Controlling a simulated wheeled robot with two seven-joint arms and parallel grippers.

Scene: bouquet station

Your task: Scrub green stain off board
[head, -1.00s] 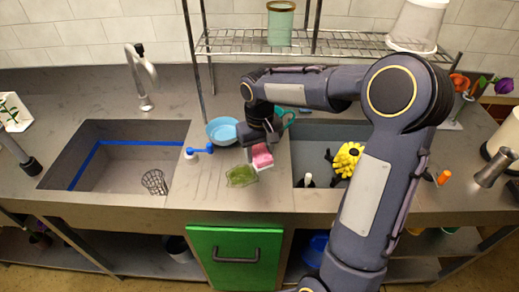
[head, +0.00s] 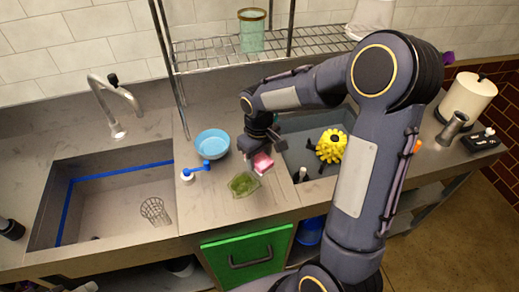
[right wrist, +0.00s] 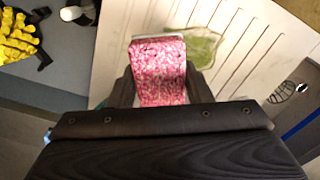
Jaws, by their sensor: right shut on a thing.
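A pink sponge (head: 263,162) is held in my right gripper (head: 268,147), just above and right of the green stain (head: 244,184) in the head view. In the right wrist view the speckled pink sponge (right wrist: 160,75) sits between the two fingers of my right gripper (right wrist: 160,92). The green stain (right wrist: 203,42) shows just beyond the sponge there, a see-through patch with a pale outline on the grooved board (head: 215,190). The sponge covers part of its edge. I cannot tell whether the sponge touches the board. My left gripper is not in view.
A blue bowl (head: 212,143) and a blue-and-white brush-like item (head: 196,171) lie left of the sponge. An empty-looking sink with a wire cup (head: 154,210) is at left. A yellow spiky thing (head: 331,146) lies in the right basin. A wire shelf (head: 215,52) stands behind.

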